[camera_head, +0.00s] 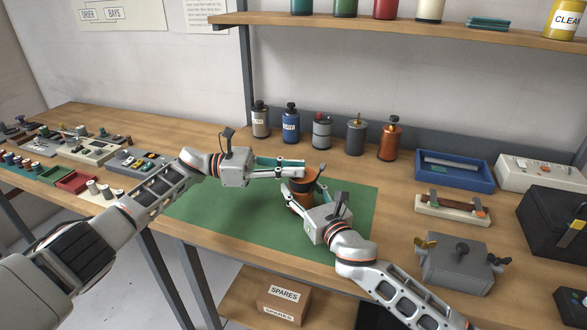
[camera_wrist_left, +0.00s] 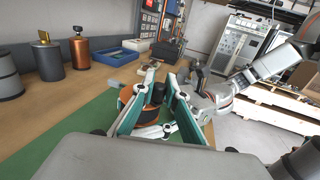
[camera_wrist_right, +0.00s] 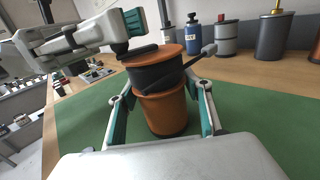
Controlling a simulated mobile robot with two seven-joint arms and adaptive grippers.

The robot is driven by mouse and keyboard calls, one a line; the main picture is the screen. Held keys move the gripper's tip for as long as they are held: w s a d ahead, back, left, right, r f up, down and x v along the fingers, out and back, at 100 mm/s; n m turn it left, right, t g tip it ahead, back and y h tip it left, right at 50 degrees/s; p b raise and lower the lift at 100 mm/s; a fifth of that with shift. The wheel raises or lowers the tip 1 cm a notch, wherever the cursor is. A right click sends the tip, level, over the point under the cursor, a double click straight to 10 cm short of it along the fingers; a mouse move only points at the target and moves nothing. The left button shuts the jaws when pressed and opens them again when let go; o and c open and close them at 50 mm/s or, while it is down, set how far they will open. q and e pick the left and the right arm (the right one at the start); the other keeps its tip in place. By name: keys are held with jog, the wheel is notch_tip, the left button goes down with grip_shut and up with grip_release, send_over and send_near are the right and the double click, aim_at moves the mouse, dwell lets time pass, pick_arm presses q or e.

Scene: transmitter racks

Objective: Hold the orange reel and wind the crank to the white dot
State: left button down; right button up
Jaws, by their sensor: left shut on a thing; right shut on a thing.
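The orange reel (camera_head: 297,201) stands upright on the green mat (camera_head: 235,213). In the right wrist view the reel (camera_wrist_right: 162,112) has a black band around its middle, and a grey rod (camera_wrist_right: 203,54) juts out to its right. My right gripper (camera_wrist_right: 163,100) is shut on the reel's body, one finger on each side. My left gripper (camera_head: 296,168) is shut at the reel's top. A dark crank part (camera_wrist_right: 139,52) shows under its fingertips, and a dark knob (camera_wrist_left: 157,93) shows between its fingers in the left wrist view. I cannot make out the white dot.
Several canisters, including a blue one (camera_head: 290,124) and a copper one (camera_head: 389,139), stand behind the mat. A blue tray (camera_head: 452,172), a small cream stand (camera_head: 452,208) and a grey box (camera_head: 455,263) are to the right. The mat's left part is clear.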

pick_arm(q)
jog(key=shift+f, duration=0.25)
jog(key=c, duration=2)
grip_release()
jog(key=shift+r, duration=0.1)
jog(key=shift+a+r, duration=0.1)
jog(key=a, duration=1.2)
jog(key=shift+w, duration=0.25)
